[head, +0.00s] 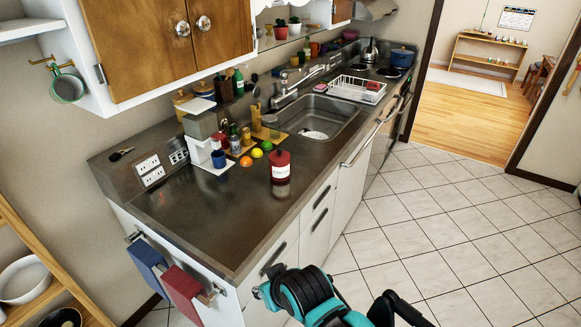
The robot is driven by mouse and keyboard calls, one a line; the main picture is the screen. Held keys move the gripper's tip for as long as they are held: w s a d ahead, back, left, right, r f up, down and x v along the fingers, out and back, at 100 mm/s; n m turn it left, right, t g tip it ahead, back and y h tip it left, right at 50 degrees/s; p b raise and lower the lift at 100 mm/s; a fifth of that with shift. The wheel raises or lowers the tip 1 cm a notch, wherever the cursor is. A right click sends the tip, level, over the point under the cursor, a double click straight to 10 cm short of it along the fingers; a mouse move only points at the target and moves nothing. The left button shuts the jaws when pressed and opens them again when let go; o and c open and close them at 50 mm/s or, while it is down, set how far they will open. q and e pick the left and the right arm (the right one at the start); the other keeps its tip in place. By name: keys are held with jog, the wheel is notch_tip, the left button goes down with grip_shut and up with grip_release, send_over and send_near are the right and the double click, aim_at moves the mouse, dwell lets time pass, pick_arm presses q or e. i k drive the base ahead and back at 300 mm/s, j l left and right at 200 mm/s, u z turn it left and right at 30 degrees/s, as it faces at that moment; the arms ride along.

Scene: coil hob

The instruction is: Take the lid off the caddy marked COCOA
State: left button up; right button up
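A red caddy (281,161) with a white label stands upright on the steel counter, near its front edge. The lettering on the label is too small to read for certain. Its red lid (279,153), with a small knob, sits on top. Teal and black links of my own arm show at the bottom of the head view, below and in front of the counter, well apart from the caddy. I cannot make out gripper fingers on them. Neither gripper is seen near the caddy.
A sink (315,115) and white dish rack (356,89) are farther right. The counter's left front is clear.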

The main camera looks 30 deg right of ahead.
aim_at(278, 155)
jog(key=k+l+u, duration=0.1)
jog(key=u, duration=1.4)
jog(key=k+l, duration=0.1)
jog(key=l, duration=0.35)
jog(key=k+l+u, duration=0.1)
jog(key=l, duration=0.35)
jog(key=k+l, duration=0.1)
jog(key=l, duration=0.35)
jog(key=k+l, duration=0.1)
jog(key=l, duration=0.35)
jog(key=k+l+u, duration=0.1)
jog(key=l, duration=0.35)
jog(key=k+l, duration=0.1)
jog(key=l, duration=0.35)
